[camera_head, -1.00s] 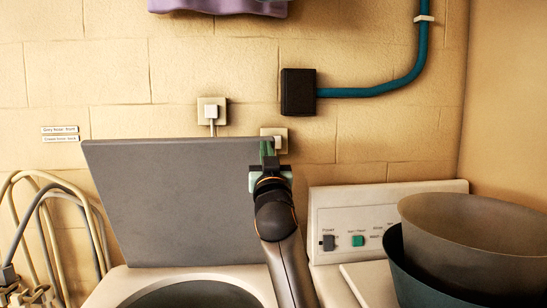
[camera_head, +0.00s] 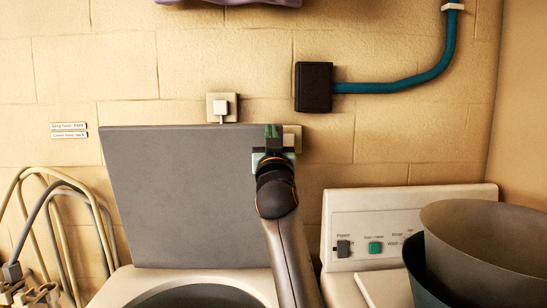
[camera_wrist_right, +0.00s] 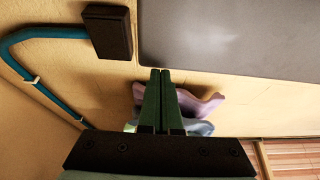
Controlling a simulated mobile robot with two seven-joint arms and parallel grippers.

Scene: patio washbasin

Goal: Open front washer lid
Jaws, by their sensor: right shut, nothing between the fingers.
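The grey washer lid (camera_head: 185,195) stands raised, nearly upright, behind the round washer opening (camera_head: 200,297) in the head view. It also shows as a grey panel along the top of the right wrist view (camera_wrist_right: 230,35). My right gripper (camera_head: 272,131) is at the lid's upper right edge in the head view, with its fingers pointing up. In the right wrist view its two green fingers (camera_wrist_right: 160,75) are together with nothing between them, close to the lid's edge. I cannot tell whether they touch it. My left gripper is out of view.
A control panel (camera_head: 400,226) with buttons is on the right, with dark tubs (camera_head: 490,235) in front of it. Looped hoses (camera_head: 60,190) hang at the left. A black wall box (camera_head: 313,87) with a blue pipe (camera_head: 400,86) is above right. A purple cloth (camera_head: 230,2) hangs above.

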